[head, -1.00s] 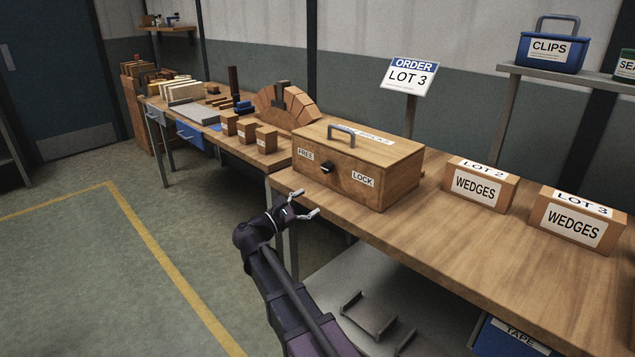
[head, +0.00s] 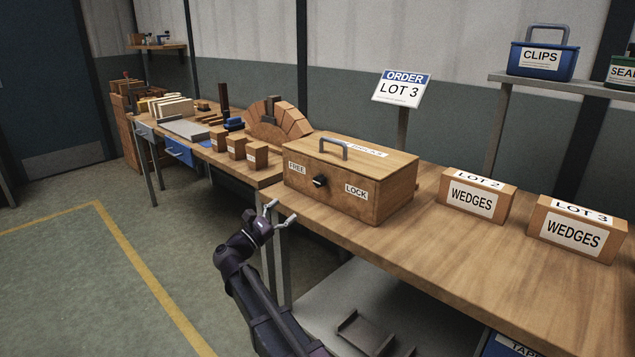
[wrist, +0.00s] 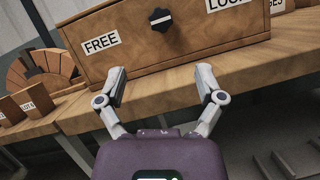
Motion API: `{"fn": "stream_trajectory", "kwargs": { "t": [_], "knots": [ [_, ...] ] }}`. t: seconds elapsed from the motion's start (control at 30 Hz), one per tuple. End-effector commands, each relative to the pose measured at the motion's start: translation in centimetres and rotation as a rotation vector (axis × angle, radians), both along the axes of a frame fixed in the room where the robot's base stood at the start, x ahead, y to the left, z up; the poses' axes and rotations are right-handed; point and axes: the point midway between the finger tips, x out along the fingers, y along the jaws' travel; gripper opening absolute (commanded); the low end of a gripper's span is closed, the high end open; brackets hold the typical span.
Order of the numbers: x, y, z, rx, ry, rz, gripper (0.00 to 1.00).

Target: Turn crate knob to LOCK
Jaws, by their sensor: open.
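The wooden crate (head: 352,178) stands closed on the bench, with a grey handle on its lid. Its front has a FREE label (head: 297,168) at left and a LOCK label (head: 356,192) at right. The black knob (head: 320,181) sits between them; it also shows in the wrist view (wrist: 161,20) with a pale mark on it. I cannot tell exactly which way it points. My gripper (head: 281,210) is open and empty, in front of and below the crate's front face, apart from the knob. In the wrist view its two fingers (wrist: 160,80) are spread below the knob.
Boxes marked LOT 2 WEDGES (head: 473,196) and LOT 3 WEDGES (head: 576,230) stand to the right on the bench (head: 440,255). Several small wooden blocks (head: 237,147) and a brick arch (head: 280,124) are at left. The bench's front edge lies close to my gripper.

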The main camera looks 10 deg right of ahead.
Motion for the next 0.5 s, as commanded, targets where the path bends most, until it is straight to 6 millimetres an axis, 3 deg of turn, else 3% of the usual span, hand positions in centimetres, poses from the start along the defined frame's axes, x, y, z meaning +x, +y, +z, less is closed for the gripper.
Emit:
{"fn": "stream_trajectory", "kwargs": {
  "t": [0.5],
  "knots": [
    [3.2,-5.5,2.8,0.000,0.000,-0.001,0.87]
  ]
}}
